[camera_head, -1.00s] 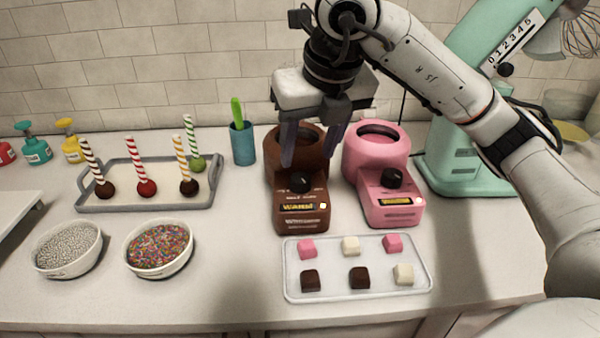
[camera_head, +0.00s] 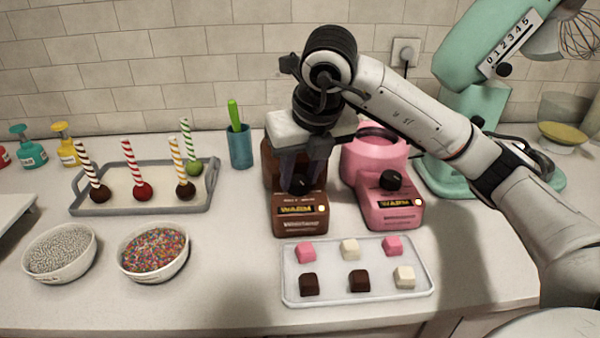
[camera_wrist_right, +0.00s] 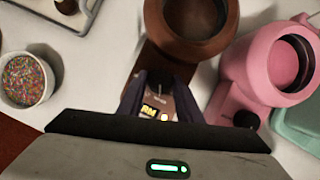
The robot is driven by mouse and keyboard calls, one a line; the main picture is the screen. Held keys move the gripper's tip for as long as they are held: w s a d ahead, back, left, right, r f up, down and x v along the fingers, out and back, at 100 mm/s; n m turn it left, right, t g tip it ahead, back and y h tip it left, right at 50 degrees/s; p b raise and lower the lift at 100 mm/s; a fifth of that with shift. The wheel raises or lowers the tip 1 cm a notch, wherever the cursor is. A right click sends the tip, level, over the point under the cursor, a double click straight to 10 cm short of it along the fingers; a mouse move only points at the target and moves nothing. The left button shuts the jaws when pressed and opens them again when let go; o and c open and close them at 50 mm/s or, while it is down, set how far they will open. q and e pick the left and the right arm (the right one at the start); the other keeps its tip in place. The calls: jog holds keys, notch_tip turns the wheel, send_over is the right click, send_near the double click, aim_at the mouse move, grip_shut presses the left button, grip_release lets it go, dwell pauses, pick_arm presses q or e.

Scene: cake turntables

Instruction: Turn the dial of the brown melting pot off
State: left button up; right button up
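The brown melting pot (camera_head: 285,214) stands on the counter behind the sweets tray, its lit display reading WARM. Its black dial (camera_head: 300,184) is on the sloped front above the display. My right gripper (camera_head: 302,178) is lowered over the pot's front, pointing down. In the right wrist view, its two fingers stand apart on either side of the dial (camera_wrist_right: 160,78). Whether they touch the dial is not clear. The pot's bowl (camera_wrist_right: 192,22) shows just beyond the fingers there; in the head view the gripper covers much of it. My left gripper is not in view.
The pink melting pot (camera_head: 381,212) stands close on the right, its dial (camera_head: 392,180) near my arm. A tray (camera_head: 357,290) of cubes lies in front. A blue cup (camera_head: 240,147) and the cake-pop tray (camera_head: 125,209) are left; a mint mixer (camera_head: 465,150) is right.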

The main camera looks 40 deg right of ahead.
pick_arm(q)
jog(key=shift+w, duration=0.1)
pick_arm(e)
jog(key=shift+c, duration=0.3)
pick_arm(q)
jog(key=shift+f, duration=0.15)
pick_arm(e)
jog(key=shift+d+f+n+b, duration=0.1)
jog(key=shift+n+b, duration=0.35)
jog(key=shift+n, duration=0.25)
jog(key=shift+n+y+b, duration=0.3)
jog(key=shift+n+y, duration=0.2)
jog(key=shift+n, duration=0.2)
jog(key=shift+d+n+y, duration=0.1)
jog(key=shift+n+y, duration=0.2)
jog(key=shift+n, duration=0.6)
jog(key=n+y, duration=0.1)
jog(key=n, duration=0.2)
jog(key=shift+d+n+y, duration=0.1)
jog(key=shift+n+y, duration=0.2)
jog(key=shift+n, duration=0.1)
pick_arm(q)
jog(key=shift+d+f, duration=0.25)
pick_arm(e)
jog(key=shift+n, duration=0.7)
jog(key=shift+g+y, duration=0.3)
